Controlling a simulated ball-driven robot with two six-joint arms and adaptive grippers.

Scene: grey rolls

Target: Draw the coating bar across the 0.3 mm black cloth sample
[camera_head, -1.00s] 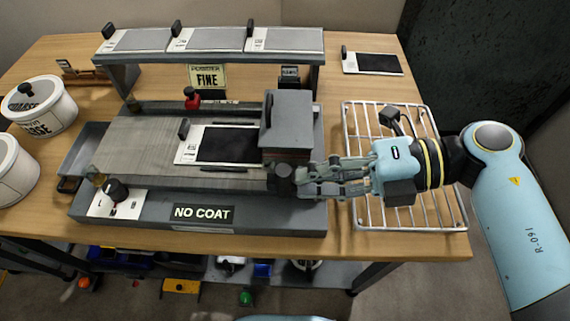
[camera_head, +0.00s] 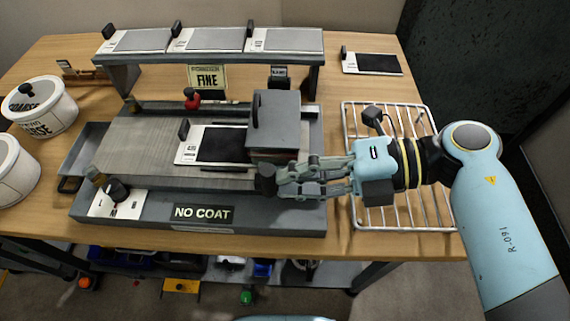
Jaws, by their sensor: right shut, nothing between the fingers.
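The black cloth sample (camera_head: 222,143) lies on a white card with a small black clip, on the grey bed of the coater (camera_head: 135,150). The dark grey carriage block (camera_head: 275,122) stands at the right end of the sample and hides its right edge. I cannot make out a separate coating bar beneath it. My right gripper (camera_head: 279,178) is shut with nothing between its fingers. Its tips are at the dark round knob (camera_head: 264,183) on the carriage's near side and appear to touch it. My left gripper is not in view.
A wire rack (camera_head: 437,190) lies under my right arm. Another black sample (camera_head: 371,63) lies at the back right. A raised shelf (camera_head: 210,52) with grey samples spans the back. White tubs (camera_head: 40,107) stand at the left. A NO COAT label (camera_head: 203,213) marks the coater's front.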

